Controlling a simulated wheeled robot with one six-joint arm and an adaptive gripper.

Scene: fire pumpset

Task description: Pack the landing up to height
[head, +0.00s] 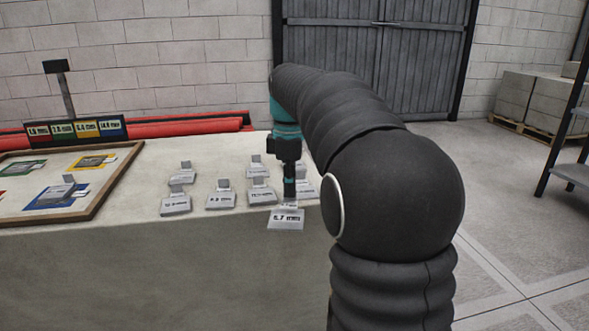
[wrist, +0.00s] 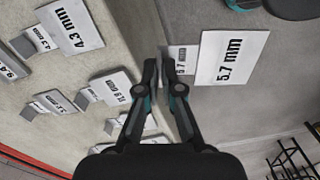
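A grey shim plate labelled 5.7 mm (head: 285,219) hangs right under my gripper (head: 289,190) at the table's front edge. In the wrist view the 5.7 mm plate (wrist: 230,58) lies right of the fingers, over the floor beyond the edge. Its small tab runs to the fingertips (wrist: 160,65), which look nearly closed on it; the contact is partly hidden. Several similar labelled shims (head: 221,200) stand on the table left of my gripper. In the wrist view I read 4.3 mm (wrist: 70,25) and 11.9 mm (wrist: 114,90) on two of them.
A wood-framed board (head: 100,204) with coloured areas sits at the table's left; a shim (head: 58,192) lies on its blue area. A sign with coloured labels (head: 75,130) and red pipes (head: 185,126) are behind. My arm hides the table's right part.

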